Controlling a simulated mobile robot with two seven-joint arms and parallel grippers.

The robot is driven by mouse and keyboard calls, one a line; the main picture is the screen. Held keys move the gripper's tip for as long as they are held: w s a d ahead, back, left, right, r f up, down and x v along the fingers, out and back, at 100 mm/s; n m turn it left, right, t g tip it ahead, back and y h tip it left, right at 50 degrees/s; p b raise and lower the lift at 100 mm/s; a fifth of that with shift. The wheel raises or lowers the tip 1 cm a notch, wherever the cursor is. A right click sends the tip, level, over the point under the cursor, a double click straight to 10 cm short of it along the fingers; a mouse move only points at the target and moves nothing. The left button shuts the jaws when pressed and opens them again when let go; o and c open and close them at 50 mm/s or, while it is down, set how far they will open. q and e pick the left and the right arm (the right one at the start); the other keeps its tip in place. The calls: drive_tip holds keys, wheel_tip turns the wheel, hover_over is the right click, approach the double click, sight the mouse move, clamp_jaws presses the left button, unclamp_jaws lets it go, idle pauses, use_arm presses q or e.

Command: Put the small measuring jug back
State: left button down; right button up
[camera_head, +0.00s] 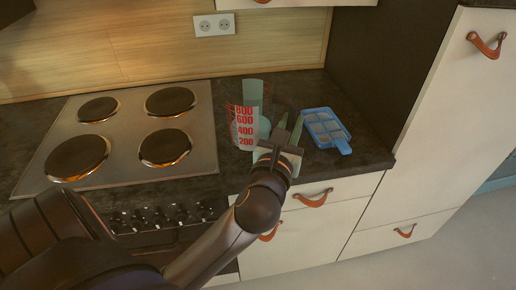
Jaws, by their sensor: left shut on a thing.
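A clear measuring jug (244,128) with red marks up to 800 stands upright at the right of the cooktop, on or just above the dark counter. My left gripper (289,122) is just right of the jug, its fingers pointing away towards the wall. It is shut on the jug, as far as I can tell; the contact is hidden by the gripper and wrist. My right gripper is out of view.
A greenish translucent container (254,92) stands behind the jug. A cooktop (125,130) with round plates is at left. A tall cabinet (462,110) bounds the right.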

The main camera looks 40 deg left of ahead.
use_arm(q)
drive_tip(key=shift+w+a+f+n+g+y+b, duration=0.25)
drive_tip(key=shift+w+a+f+b, duration=0.4)
drive_tip(key=shift+w+a+f, duration=1.05)
drive_tip(key=shift+w+a+f+n+g+y+b, duration=0.15)
drive_tip(key=shift+w+a+f+y+b, duration=0.4)
drive_tip(key=shift+w+f, duration=2.1)
drive_tip(key=shift+w+a+f+n+g+y+b, duration=0.2)
drive_tip(key=shift+w+a+f+b, duration=0.5)
drive_tip(key=shift+w+a+f, duration=1.1)
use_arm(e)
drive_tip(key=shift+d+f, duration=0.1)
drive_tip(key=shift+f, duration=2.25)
use_arm(q)
drive_tip(key=shift+w+d+f, duration=0.25)
drive_tip(key=shift+w+d, duration=0.2)
drive_tip(key=shift+w, duration=0.05)
drive_tip(key=shift+f, duration=0.15)
drive_tip(key=c, duration=0.8)
unclamp_jaws()
drive_tip(key=shift+f, duration=0.1)
drive_tip(key=shift+o, duration=0.2)
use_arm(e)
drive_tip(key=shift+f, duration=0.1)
